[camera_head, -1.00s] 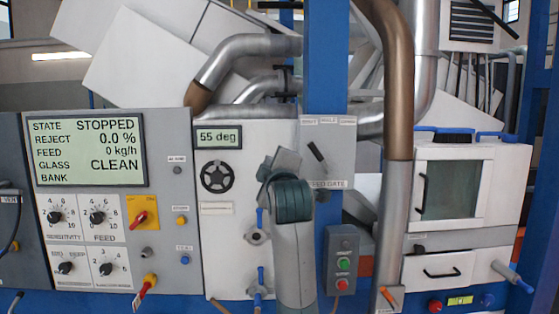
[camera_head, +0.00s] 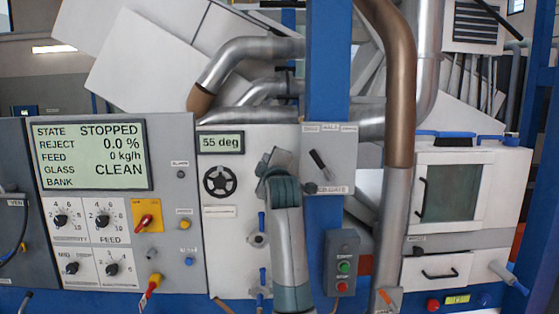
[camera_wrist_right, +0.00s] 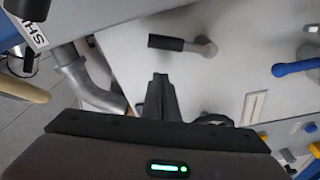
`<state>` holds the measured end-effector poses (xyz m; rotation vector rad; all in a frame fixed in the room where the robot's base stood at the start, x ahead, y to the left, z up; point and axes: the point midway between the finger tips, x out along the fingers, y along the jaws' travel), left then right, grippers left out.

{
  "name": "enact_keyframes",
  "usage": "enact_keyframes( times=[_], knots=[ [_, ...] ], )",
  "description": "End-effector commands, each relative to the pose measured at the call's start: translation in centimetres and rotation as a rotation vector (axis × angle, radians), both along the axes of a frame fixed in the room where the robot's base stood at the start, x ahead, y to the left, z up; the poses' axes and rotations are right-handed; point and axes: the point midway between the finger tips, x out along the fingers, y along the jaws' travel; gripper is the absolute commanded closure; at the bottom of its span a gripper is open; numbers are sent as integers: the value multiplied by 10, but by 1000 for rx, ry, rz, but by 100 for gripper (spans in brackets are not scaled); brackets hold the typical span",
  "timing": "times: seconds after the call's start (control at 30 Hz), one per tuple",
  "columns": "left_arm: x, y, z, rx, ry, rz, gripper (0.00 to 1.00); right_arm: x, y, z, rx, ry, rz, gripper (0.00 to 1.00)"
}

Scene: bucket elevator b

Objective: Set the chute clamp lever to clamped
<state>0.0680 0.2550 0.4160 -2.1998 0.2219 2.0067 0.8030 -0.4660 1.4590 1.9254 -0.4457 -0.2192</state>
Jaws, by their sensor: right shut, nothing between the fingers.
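A lever with a black grip and a grey pivot (camera_wrist_right: 182,44) sticks out from the white panel in the right wrist view; it is likely the clamp lever, but I see no readable label on it. In the head view my arm appears to hide it. My right gripper (camera_head: 276,160) is in front of the white panel, right of the black handwheel (camera_head: 217,181). In the right wrist view its dark fingers (camera_wrist_right: 160,90) are shut and empty, below the lever in the picture and apart from it. My left gripper is out of view.
A blue-handled valve (camera_wrist_right: 296,67) sits right of the lever in the wrist view. A blue post (camera_head: 327,80) and the feed gate plate (camera_head: 340,172) with a black lever stand close right of my gripper. A grey control panel (camera_head: 190,215) is at left.

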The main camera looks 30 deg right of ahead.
Motion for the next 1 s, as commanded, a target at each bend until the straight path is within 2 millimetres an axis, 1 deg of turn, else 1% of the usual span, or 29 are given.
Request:
enact_keyframes(
  times=[0.03,0.2,0.43,0.83,1.0],
  knots=[
    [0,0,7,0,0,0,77,-6,-6,-1,1,1,-4,100],
    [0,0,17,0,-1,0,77,-17,-17,-8,0,3,-3,100],
    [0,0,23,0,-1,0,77,-25,-24,-14,-1,2,-3,100],
    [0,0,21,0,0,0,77,-24,-25,-15,3,-1,-2,100],
    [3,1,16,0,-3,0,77,-11,-25,-17,53,-31,-3,100]
  ],
)
